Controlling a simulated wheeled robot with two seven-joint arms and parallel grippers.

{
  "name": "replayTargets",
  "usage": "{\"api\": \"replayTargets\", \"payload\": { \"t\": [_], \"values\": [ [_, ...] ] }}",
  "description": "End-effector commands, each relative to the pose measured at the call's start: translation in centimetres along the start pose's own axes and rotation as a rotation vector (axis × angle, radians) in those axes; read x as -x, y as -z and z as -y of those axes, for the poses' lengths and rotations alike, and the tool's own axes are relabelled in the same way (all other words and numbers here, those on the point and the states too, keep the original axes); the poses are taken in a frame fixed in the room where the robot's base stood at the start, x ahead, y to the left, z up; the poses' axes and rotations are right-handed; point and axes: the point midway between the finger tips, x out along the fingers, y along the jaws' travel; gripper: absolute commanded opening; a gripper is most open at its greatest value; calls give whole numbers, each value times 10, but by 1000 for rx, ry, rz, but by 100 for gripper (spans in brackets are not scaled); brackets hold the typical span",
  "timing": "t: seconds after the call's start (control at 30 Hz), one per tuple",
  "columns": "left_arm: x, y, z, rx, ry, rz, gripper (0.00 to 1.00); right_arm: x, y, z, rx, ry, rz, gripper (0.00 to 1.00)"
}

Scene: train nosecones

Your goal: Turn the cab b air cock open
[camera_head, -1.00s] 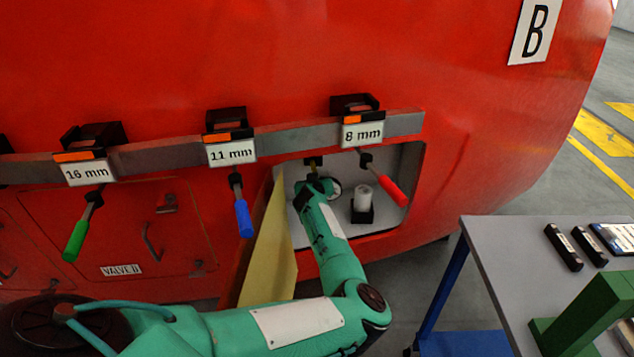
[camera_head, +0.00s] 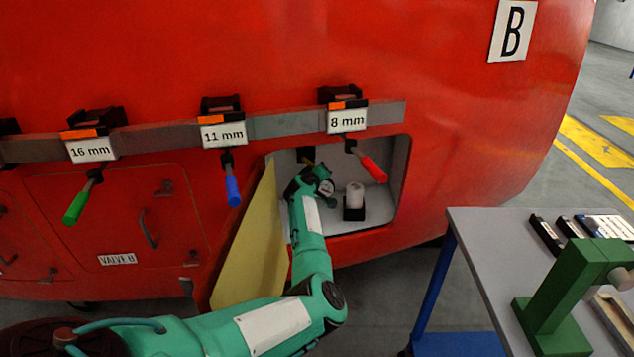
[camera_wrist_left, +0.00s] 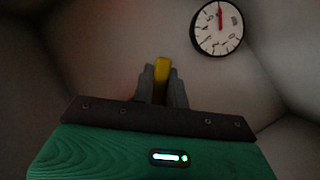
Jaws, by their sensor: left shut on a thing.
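The cab B air cock shows as a yellow handle (camera_wrist_left: 162,78) in the left wrist view, inside the recess. My left gripper (camera_wrist_left: 161,90) is shut on this handle, with one finger on each side of it. The left fingertips are mostly hidden there. The valve body behind the handle is hidden. My right gripper is not in view.
A round gauge (camera_wrist_left: 217,28) is on the recess wall. A white cylinder in a black holder (camera_head: 354,204) stands in the recess. The open yellow door (camera_head: 250,250) is left of my arm. A table (camera_head: 482,240) stands right.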

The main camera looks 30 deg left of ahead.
Motion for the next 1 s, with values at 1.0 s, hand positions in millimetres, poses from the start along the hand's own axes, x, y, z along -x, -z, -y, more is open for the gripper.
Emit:
{"api": "replayTargets", "payload": {
  "t": [1.0],
  "values": [
    [7,17,-45,674,-279,-2,0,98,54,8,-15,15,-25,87]
  ]
}}
